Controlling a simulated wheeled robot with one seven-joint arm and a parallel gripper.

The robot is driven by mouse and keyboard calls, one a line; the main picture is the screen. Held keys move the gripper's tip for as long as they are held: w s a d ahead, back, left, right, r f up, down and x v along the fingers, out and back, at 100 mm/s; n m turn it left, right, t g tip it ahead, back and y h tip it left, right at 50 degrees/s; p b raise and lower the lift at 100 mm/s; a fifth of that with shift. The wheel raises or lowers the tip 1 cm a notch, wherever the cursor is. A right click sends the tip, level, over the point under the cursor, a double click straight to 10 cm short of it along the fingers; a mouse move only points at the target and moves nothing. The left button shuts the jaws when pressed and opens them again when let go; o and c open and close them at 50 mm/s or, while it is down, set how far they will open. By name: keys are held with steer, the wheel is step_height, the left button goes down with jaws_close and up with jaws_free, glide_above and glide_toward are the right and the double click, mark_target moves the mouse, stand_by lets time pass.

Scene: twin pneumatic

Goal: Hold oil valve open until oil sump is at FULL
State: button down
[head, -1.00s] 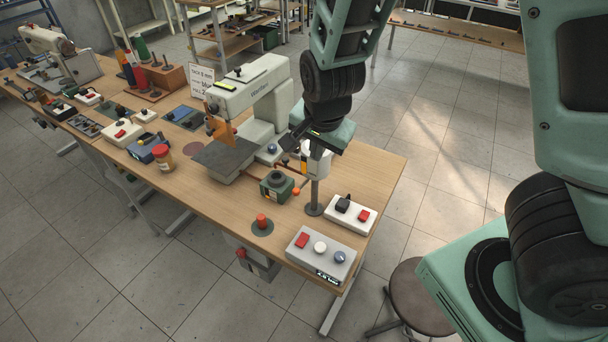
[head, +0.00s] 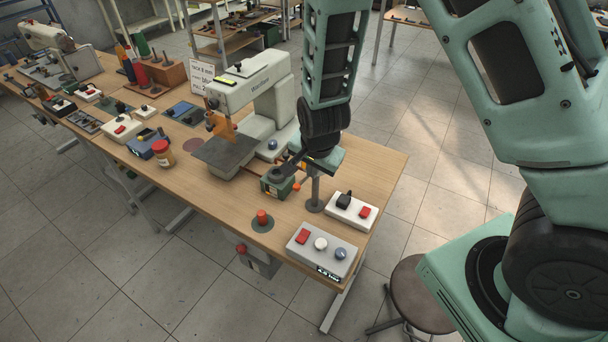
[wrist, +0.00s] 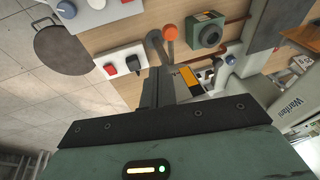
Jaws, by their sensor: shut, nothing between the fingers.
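My gripper (head: 278,174) is shut and empty, reaching down beside the sewing machine, over or near a small green box (head: 276,190) with a round dark top. In the wrist view its closed fingers (wrist: 158,74) point toward a grey post and an orange ball knob (wrist: 171,32). The green box (wrist: 208,35) lies beyond, to the right of the knob. The orange knob (head: 297,186) also shows in the head view. I cannot tell whether the fingers touch anything. Which part is the oil valve is unclear, and no sump level is readable. My arm hides part of the post.
A white box with a black switch and red button (head: 351,210) and a grey button box (head: 321,253) stand near the table's right end. A red-orange knob on a dark disc (head: 262,221) is in front. The sewing machine (head: 245,92) stands left. A stool (head: 421,291) is below.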

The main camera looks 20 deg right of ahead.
mark_target(299, 188)
steer(key=shift+w+a+f+p, duration=0.3)
steer(key=shift+a+f, duration=0.15)
steer(key=shift+f, duration=0.25)
steer(key=shift+w+a+f+p, duration=0.2)
steer(key=shift+w+a+f, duration=0.1)
steer(key=shift+a+f, duration=0.25)
steer(key=shift+d+f, duration=0.1)
steer(key=f+t+h, duration=0.1)
steer(key=s+a+f+t+h, duration=0.1)
steer(key=h, duration=0.1)
steer(key=shift+a+f+n+p, duration=0.2)
steer(key=shift+f+n+p, duration=0.1)
steer(key=shift+a, duration=0.2)
stand_by(5.8)
